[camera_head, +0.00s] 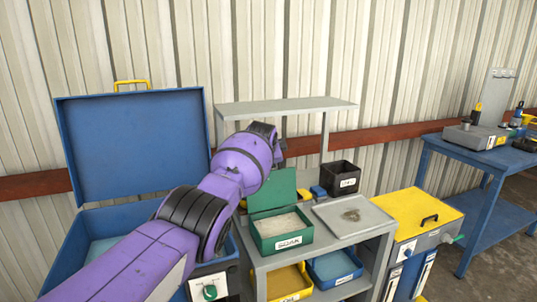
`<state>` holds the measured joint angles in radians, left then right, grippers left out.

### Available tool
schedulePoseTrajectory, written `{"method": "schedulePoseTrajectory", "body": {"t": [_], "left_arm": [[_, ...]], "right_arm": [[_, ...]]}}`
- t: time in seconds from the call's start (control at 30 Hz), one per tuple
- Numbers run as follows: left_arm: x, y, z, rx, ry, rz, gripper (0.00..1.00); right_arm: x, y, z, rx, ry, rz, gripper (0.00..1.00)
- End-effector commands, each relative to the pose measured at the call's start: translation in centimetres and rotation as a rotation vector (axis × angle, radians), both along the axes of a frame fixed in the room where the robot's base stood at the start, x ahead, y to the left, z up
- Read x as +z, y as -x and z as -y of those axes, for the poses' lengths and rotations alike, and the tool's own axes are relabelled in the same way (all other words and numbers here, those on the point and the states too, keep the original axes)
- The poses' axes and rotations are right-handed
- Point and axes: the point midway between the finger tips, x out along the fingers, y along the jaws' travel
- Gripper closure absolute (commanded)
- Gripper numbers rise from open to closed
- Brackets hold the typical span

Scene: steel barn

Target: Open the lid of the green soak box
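The green soak box (283,244), labelled SOAK, stands on the top of a grey cart, with pale contents showing inside. Its green lid (273,191) stands raised at the back of the box, so the box is open. My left arm is purple and comes in from the lower left across the picture. The dark end of it, my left gripper (275,145), is above and behind the raised lid. Its fingers are mostly hidden by the arm, and I cannot tell whether it touches the lid. My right gripper is not in view.
A large blue chest (138,145) with its lid up stands at the left, partly behind my arm. The grey cart (375,222) holds a black bin (341,178), with yellow (290,284) and blue (335,267) bins below. A yellow-topped cabinet (415,208) and a blue table (470,152) stand right.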

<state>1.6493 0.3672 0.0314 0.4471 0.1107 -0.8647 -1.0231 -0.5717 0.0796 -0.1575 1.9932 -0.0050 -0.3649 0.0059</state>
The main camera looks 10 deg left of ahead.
Motion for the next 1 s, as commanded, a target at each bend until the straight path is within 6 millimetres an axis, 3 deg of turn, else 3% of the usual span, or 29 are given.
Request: {"method": "schedulePoseTrajectory", "body": {"t": [0.23, 0.8, 1.0], "left_arm": [[0.9, 1.5, 0.1, -0.001, -0.002, 0.002, 0.83], [6.1, 7.6, 0.6, -0.002, -0.002, 0.004, 0.83], [7.0, 8.8, 0.8, -0.001, -0.002, 0.002, 0.83]], "right_arm": [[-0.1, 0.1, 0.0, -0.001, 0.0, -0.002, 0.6], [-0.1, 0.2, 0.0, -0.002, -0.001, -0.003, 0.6], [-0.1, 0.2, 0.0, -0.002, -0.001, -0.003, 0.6]]}}
